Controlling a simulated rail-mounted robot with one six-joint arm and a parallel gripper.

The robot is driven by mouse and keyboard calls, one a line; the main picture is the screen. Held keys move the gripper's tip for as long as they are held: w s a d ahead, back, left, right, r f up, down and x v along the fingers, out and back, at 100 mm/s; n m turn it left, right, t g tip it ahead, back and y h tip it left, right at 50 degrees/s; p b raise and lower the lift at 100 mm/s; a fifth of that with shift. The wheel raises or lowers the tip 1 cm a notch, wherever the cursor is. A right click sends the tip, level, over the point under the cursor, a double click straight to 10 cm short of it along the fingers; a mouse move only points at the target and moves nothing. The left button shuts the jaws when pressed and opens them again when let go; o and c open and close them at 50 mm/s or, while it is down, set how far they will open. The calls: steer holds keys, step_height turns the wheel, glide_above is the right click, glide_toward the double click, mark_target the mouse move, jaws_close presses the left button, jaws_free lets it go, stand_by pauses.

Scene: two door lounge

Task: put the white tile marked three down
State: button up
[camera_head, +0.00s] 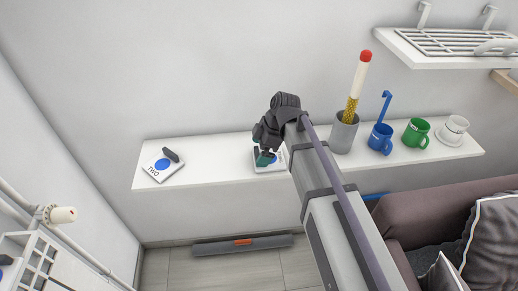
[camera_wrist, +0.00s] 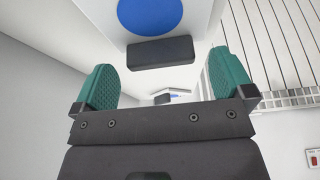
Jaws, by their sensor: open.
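A white tile (camera_head: 258,165) with a blue disc lies on the white wall shelf, partly hidden by my gripper. Its marking is not readable, so I cannot tell whether it says three. My gripper (camera_head: 265,158) is at this tile, its teal fingers over it. In the wrist view a white tile (camera_wrist: 203,13) with a blue disc and a dark grip block is ahead of my gripper (camera_wrist: 162,72). The teal fingers stand wide apart, with the block between their lines and clear of both. Another white tile (camera_head: 154,172), marked TWO, lies at the shelf's left end.
The shelf (camera_head: 217,165) is bare between the tiles. A rack shelf (camera_head: 450,43) hangs above; a sofa (camera_head: 425,212) is below right.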

steer(key=p+v, duration=0.8)
steer(key=v, duration=0.2)
steer(key=shift+r, duration=0.3)
steer(key=s+d+f+m+h, duration=0.1)
steer(key=s+d+m+h, duration=0.3)
steer(key=s+d+m, duration=0.9)
steer(key=d+m, duration=0.3)
steer(key=m, duration=0.4)
steer(key=shift+s+f+t+h, duration=0.2)
steer(key=shift+s+t+h, duration=0.1)
steer(key=shift+s+t, duration=0.1)
steer(key=shift+a, duration=0.15)
